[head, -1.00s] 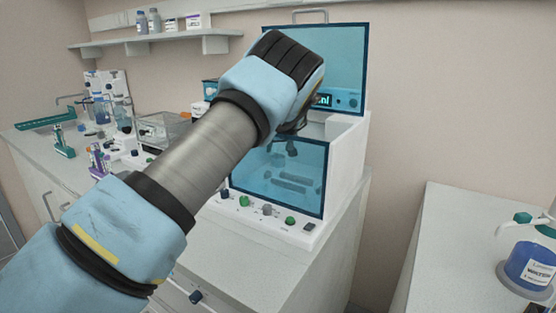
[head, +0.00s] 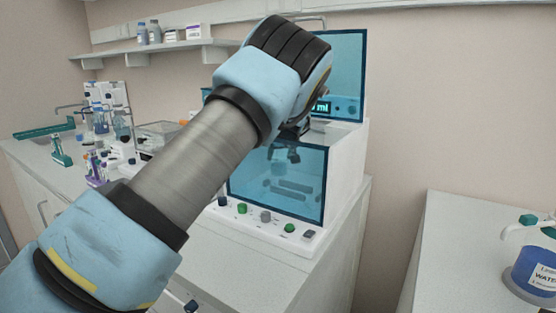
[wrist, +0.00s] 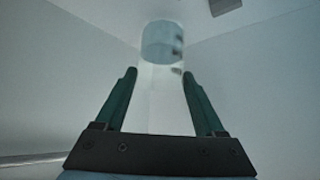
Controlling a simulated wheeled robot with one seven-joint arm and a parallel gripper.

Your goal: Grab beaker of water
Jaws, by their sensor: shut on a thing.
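The beaker of water (wrist: 162,45) shows in the wrist view as a clear, hazy vessel with a pale blue band and dark marks along its right side. My gripper (wrist: 160,73) has its two teal fingers shut on it, one on each side. In the head view my arm's end is over the open top of a white machine with blue clear panels (head: 278,183). My wrist hides most of the gripper and the beaker there.
The machine's raised blue lid (head: 343,70) stands behind my wrist, with white walls around the opening. A bench with tubes and racks (head: 100,140) is at left. A wall shelf (head: 165,48) is above. A blue water bottle (head: 532,272) stands on the right counter (head: 450,240).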

